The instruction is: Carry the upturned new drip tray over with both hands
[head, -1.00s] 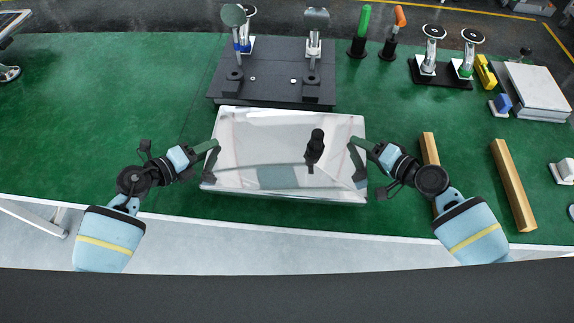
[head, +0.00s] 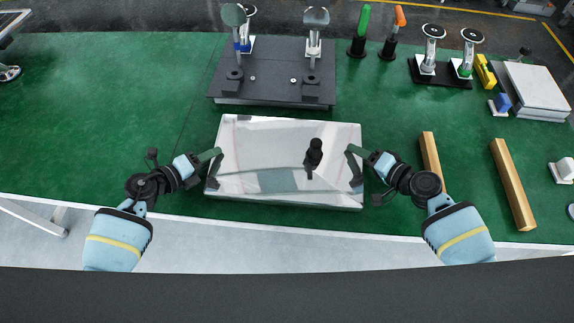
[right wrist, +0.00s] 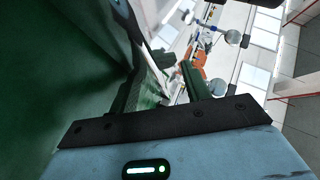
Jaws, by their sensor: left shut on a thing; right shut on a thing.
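The new drip tray (head: 245,140) is a shiny, mirror-like metal box, bottom side up, low over the green mat in the middle of the head view. A dark knob-like shape shows on its face; I cannot tell if it is a part or a reflection. My left gripper (head: 214,167) is shut on the tray's left side. My right gripper (head: 355,167) is shut on its right side. In the right wrist view the fingers (right wrist: 170,88) show, but the grip is hard to make out. I cannot tell whether the tray touches the mat.
A dark base plate (head: 272,85) with upright fittings stands just behind the tray. Two wooden bars (head: 513,185) lie at the right, one close to my right gripper. Green-handled (head: 363,22) and orange-handled (head: 398,18) tools stand behind. The mat at left is clear.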

